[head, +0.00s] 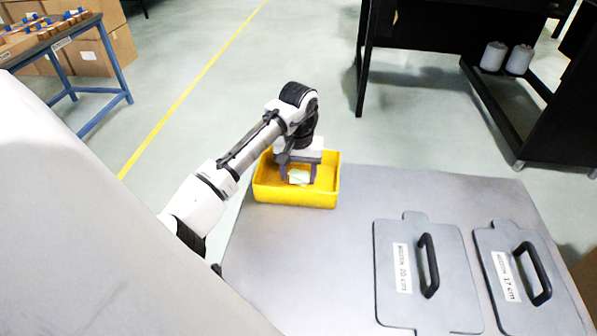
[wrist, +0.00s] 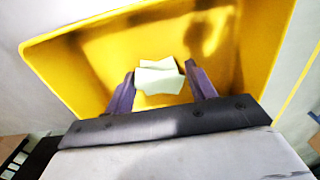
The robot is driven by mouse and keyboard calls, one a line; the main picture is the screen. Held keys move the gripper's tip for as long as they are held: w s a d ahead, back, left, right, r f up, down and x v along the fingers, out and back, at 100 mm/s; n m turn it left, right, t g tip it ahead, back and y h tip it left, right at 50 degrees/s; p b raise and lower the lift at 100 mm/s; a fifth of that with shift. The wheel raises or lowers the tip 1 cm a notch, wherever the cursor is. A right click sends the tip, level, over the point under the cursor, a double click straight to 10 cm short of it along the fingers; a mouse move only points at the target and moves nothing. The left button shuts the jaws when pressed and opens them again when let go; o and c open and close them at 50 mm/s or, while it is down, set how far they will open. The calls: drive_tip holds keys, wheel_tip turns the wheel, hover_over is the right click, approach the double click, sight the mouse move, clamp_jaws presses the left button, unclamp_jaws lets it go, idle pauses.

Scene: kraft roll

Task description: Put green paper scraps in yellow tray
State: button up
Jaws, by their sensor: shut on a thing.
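The yellow tray (head: 296,194) stands at the far left corner of the grey table. My gripper (head: 298,178) points down into the tray, inside its walls. It is shut on pale green paper scraps (head: 299,177). In the wrist view the paper scraps (wrist: 160,77) sit between the two purple fingers of my gripper (wrist: 161,85), with the yellow tray (wrist: 75,60) floor behind them. I cannot tell whether the scraps touch the tray floor.
Two grey templates with black handles, the 20 cm one (head: 398,290) and the 17 cm one (head: 511,300), lie on the table (head: 310,265) to the right. The table's middle is clear. A black bench (head: 440,37) stands behind.

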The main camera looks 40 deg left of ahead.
sight(298, 174)
drive_tip(key=shift+f, duration=0.1)
drive_tip(key=o, duration=1)
drive_tip(key=shift+c, duration=0.2)
wheel_tip(298, 174, up, 12)
drive_tip(key=shift+b, duration=0.35)
